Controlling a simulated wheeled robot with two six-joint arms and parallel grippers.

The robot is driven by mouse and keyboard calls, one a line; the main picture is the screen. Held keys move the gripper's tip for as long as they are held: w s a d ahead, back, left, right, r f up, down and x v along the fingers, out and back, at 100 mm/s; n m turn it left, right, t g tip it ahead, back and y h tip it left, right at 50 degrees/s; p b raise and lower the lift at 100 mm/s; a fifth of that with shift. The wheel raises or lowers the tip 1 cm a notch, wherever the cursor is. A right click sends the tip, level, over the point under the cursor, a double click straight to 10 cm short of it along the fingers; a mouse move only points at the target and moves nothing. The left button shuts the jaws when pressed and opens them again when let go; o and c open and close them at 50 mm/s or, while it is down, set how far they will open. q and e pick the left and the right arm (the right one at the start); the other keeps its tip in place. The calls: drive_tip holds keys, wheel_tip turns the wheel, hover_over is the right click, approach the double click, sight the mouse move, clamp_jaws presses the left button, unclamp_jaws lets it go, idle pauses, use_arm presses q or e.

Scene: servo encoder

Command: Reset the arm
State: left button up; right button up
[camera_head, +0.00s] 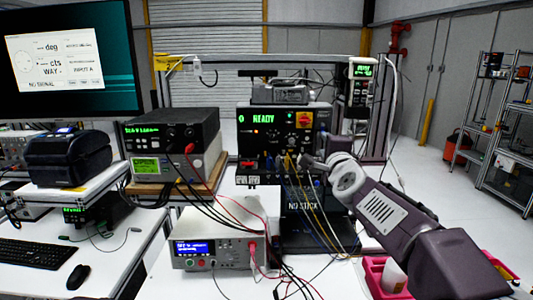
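My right arm reaches in from the lower right. Its gripper (308,163) is at the front of a black control unit (268,120), low on its right side near several cables. The fingers are small and dark here, so I cannot tell whether they are open, shut or touching the unit. The unit shows green "READY" text and has a red knob on a yellow plate (304,119) at its upper right. A black panel marked "NO STICK" (303,206) stands below it, partly hidden by cables and my arm. My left gripper is not in view.
A bench supply with a blue screen (215,247) stands in front, with red and black leads running up from it. Stacked instruments (171,140) and a black printer (67,157) stand left, below a monitor (70,62). A pink bin (379,278) is under my arm. Shelves (502,135) stand right.

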drive_tip(key=s+f+n+g+y, duration=0.1)
drive_tip(key=s+f+n+g, duration=0.4)
drive_tip(key=f, duration=0.9)
drive_tip(key=s+f+n+g, duration=0.3)
drive_tip(key=s+f, duration=0.4)
drive_tip(key=f, duration=0.7)
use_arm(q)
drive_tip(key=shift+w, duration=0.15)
use_arm(e)
drive_tip(key=s+d+f+n+g, duration=0.1)
drive_tip(key=s+f+n+g, duration=0.3)
drive_tip(key=s+f, duration=0.3)
drive_tip(key=s+f+n+g, duration=0.4)
drive_tip(key=s+f+n, duration=0.2)
drive_tip(key=s, duration=0.8)
wheel_tip(320, 180, down, 2)
drive_tip(key=shift+s+d+f+g, duration=0.2)
drive_tip(key=shift+d+g, duration=0.2)
